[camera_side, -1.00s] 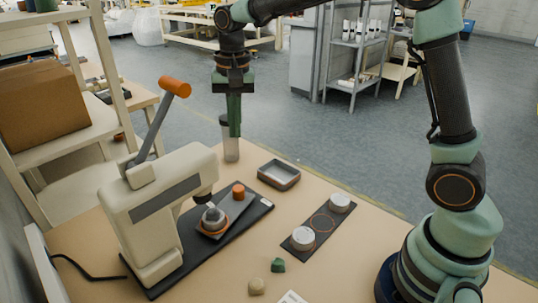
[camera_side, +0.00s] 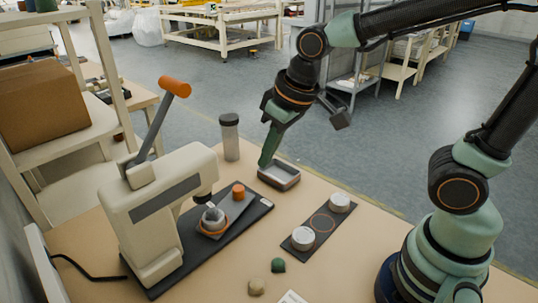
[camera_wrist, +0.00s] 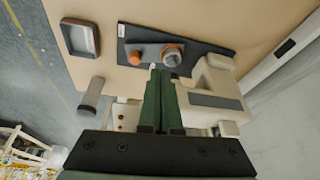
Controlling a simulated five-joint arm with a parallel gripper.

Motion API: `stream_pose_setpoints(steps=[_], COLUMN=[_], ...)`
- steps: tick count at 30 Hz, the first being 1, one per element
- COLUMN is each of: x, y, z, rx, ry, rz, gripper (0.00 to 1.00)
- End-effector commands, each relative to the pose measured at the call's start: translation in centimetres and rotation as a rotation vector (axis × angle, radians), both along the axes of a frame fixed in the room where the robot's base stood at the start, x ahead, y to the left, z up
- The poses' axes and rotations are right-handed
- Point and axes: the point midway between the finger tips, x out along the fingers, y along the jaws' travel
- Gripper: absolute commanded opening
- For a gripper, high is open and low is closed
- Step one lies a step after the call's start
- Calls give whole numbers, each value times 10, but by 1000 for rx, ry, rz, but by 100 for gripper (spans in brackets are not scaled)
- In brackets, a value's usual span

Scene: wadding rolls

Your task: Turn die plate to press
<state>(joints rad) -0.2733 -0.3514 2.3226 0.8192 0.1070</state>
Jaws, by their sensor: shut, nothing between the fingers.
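The die plate (camera_side: 232,207) is a grey strip on the press's black base. An orange knob (camera_side: 238,191) stands at its far end. At its near end, a grey domed piece (camera_side: 211,214) sits in an orange ring (camera_side: 212,232) below the press ram (camera_side: 205,196).
The cream press (camera_side: 165,205) has a raised lever with an orange handle (camera_side: 175,86). A grey canister (camera_side: 230,140) stands behind. A metal tray (camera_side: 279,176), a dark mat with two white rolls (camera_side: 318,228), and two small lumps (camera_side: 257,287) occupy the table.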

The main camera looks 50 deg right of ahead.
Motion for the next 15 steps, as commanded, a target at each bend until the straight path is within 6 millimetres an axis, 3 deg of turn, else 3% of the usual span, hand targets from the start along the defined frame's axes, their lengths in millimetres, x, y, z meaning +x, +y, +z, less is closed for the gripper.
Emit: stream_pose_setpoints(steps=[5,15], x=[-13,-13], y=[2,1], z=[-6,-66], rx=[-18,-19], ry=[-41,-28], rz=[89,81], gripper=[0,0])
